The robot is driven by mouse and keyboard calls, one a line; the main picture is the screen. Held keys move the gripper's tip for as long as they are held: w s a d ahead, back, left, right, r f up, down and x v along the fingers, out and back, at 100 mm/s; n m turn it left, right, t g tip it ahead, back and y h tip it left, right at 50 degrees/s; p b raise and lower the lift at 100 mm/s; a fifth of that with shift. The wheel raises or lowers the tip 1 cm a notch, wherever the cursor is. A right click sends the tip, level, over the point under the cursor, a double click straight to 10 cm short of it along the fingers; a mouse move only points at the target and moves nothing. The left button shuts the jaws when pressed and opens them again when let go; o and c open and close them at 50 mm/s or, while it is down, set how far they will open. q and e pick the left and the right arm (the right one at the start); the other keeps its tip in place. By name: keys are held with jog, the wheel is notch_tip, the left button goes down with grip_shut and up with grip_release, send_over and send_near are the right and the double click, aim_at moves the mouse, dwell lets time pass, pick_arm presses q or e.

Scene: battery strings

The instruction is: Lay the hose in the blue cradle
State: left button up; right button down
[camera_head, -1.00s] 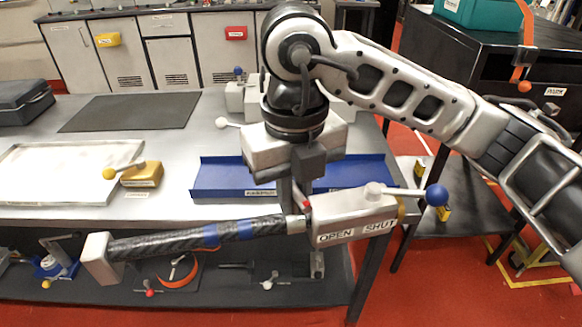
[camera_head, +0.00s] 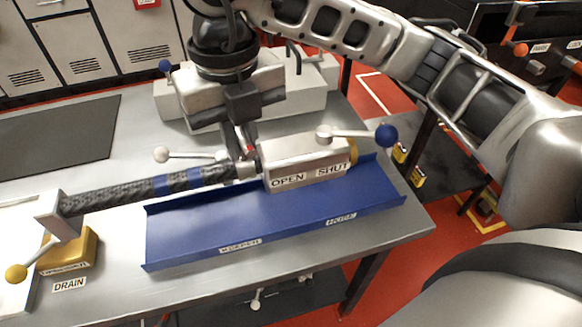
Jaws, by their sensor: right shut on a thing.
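The hose (camera_head: 110,196) is black and braided with blue bands. It has a grey block at its left end and a grey valve box (camera_head: 307,165) marked OPEN and SHUT at its right end. The valve's lever has a blue ball. My right gripper (camera_head: 242,158) is shut on the hose next to the valve box, from above. The blue cradle (camera_head: 275,222) is a long shallow tray on the bench. The hose runs along its back edge, and its left part extends past the cradle. I cannot tell whether they touch. My left gripper is not in view.
A yellow valve block (camera_head: 72,250) with a lever stands at the left, by a DRAIN label (camera_head: 69,284). A grey block assembly (camera_head: 300,90) stands behind my gripper. A dark mat (camera_head: 50,135) lies at the back left. The steel bench (camera_head: 330,243) is bare in front of the cradle.

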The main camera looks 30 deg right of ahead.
aim_at(283, 141)
jog(key=d+f, duration=0.1)
jog(key=d, duration=0.3)
jog(key=d+f, duration=0.1)
jog(key=d, duration=0.1)
jog(key=shift+f, duration=0.3)
jog(key=d+f, duration=0.4)
jog(key=shift+w+f+b, duration=0.15)
jog(key=shift+f+b, duration=0.05)
jog(key=shift+b, duration=0.15)
jog(key=shift+d+f, duration=0.35)
jog(key=shift+f, duration=0.05)
jog(key=f, duration=0.4)
jog(key=shift+d+f, duration=0.1)
jog(key=shift+d, duration=0.2)
jog(key=c, duration=1.5)
grip_release()
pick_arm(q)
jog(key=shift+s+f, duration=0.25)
